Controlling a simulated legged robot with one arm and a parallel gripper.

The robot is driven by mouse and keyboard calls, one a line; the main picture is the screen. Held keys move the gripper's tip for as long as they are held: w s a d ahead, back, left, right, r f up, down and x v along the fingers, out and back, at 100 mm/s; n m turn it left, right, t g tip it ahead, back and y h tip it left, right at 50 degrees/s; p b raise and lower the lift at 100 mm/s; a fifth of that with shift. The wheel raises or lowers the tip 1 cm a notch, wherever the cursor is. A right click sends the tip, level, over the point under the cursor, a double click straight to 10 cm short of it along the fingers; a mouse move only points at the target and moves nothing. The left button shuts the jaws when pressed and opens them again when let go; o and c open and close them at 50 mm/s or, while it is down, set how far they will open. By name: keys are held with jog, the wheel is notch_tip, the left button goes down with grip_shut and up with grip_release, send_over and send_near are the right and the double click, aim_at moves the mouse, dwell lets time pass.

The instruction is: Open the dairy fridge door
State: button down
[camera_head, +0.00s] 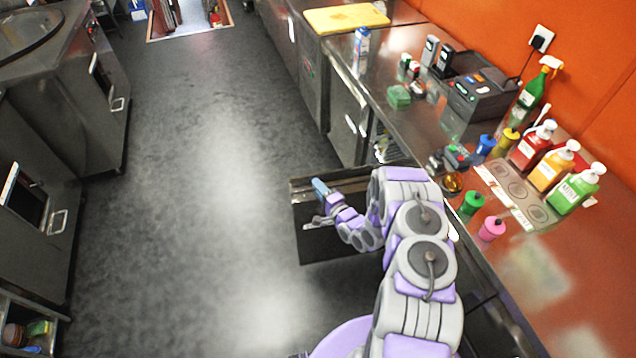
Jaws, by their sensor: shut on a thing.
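The dairy fridge door (345,244) is a dark panel under the right-hand counter. It stands swung out from the counter front into the aisle, at a wide angle. My gripper (318,206) is at the door's outer left part, shut on it. The handle is too small and covered by the gripper to make out. My purple and grey arm hides the door's right part and hinge side. Part of the lit opening (382,142) with shelves or racks shows behind the door, below the counter edge.
The steel counter (540,262) on the right holds several sauce bottles, a green spray bottle (534,93), a dark machine (482,95) and a yellow board (346,18). The grey floor aisle (200,190) is clear. Steel cabinets (38,220) line the left.

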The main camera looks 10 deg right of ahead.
jog(key=shift+s+f, duration=0.2)
jog(key=shift+s, duration=0.1)
jog(key=c, duration=1.4)
grip_release()
jog(key=shift+w, duration=0.1)
jog(key=shift+o, duration=0.2)
jog(key=shift+d, duration=0.1)
jog(key=shift+d, duration=0.1)
jog(key=p+v, duration=0.1)
jog(key=v, duration=1.6)
jog(key=shift+d, duration=0.2)
